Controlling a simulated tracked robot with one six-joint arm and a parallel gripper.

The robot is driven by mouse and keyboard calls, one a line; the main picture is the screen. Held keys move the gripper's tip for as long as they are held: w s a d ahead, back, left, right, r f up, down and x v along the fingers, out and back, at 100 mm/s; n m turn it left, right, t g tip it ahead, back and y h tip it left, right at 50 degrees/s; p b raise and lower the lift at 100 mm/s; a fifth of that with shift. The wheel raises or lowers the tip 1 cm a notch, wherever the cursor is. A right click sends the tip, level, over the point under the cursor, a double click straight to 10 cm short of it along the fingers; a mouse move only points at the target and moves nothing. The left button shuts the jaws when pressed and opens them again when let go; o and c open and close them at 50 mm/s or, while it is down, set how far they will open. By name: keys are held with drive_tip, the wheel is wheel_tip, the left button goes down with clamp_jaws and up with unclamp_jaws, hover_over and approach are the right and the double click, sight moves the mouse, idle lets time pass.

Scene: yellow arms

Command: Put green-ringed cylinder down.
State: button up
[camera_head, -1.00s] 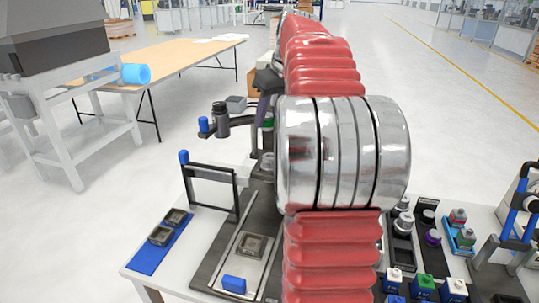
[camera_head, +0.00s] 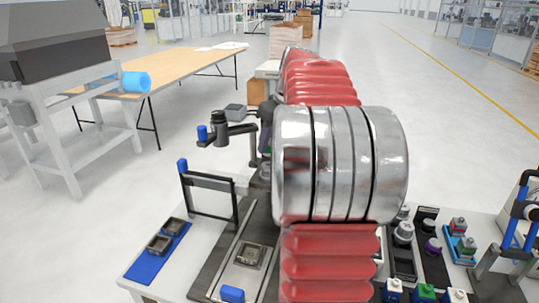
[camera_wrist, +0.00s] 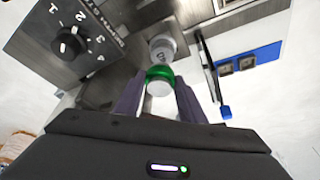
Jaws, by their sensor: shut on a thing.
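The green-ringed cylinder (camera_wrist: 159,80) is between the two fingertips of my gripper (camera_wrist: 160,92) in the wrist view. Its pale round end faces the camera, and a bright green band runs around it. My gripper is shut on it. Another pale cylinder (camera_wrist: 162,47) with dark markings is just beyond it; I cannot tell whether the two touch. In the head view the red and silver arm hides most of my gripper.
A blue mat (camera_head: 146,269) with two dark square trays lies at the bench's left. A black upright frame (camera_head: 209,182) stands behind it. A panel with a numbered knob (camera_wrist: 68,42) is at upper left in the wrist view. Several small parts crowd the bench's right side.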

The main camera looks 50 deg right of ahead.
sight(271, 153)
drive_tip(key=shift+f, duration=0.15)
drive_tip(key=shift+f, duration=1.75)
drive_tip(key=o, duration=1.1)
drive_tip(key=v, duration=1.2)
